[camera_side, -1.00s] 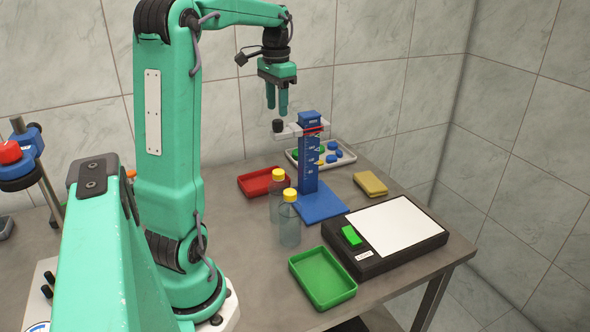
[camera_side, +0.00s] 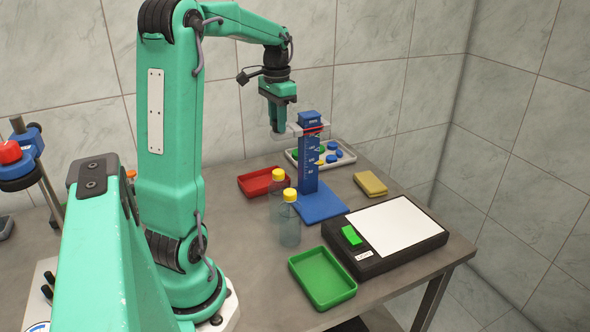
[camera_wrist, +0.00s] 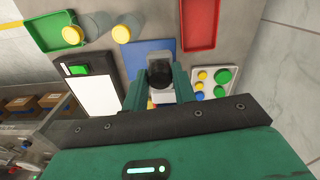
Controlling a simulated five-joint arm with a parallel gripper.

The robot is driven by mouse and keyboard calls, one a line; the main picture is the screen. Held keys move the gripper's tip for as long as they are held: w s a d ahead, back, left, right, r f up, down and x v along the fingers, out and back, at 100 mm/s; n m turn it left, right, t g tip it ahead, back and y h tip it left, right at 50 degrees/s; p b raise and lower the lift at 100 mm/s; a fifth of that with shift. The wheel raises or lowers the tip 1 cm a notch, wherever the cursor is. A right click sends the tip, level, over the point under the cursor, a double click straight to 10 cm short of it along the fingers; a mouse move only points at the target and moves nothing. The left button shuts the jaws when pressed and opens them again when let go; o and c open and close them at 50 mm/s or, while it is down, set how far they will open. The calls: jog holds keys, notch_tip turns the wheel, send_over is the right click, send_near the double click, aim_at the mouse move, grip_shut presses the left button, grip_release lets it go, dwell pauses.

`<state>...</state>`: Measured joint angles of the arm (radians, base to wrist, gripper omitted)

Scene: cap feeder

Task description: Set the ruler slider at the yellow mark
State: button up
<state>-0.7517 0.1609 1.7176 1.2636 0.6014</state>
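The blue upright ruler (camera_side: 308,172) stands on a blue base plate (camera_side: 322,203). Its pale slider (camera_side: 296,130) sits high on the ruler, at about the height of a red mark (camera_side: 314,130). A small yellow patch shows lower down, but I cannot tell whether it is the yellow mark. My gripper (camera_side: 278,128) points down at the slider's left end. In the wrist view, the slider's black knob (camera_wrist: 160,73) lies between my gripper's two fingers (camera_wrist: 160,80). I cannot tell whether they press on it. The fingers hide the knob in the side view.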

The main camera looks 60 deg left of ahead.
jog(key=c, duration=0.3)
jog(key=shift+f, duration=5.45)
jog(key=o, duration=0.7)
jog(key=shift+o, duration=0.2)
jog(key=shift+r, duration=0.15)
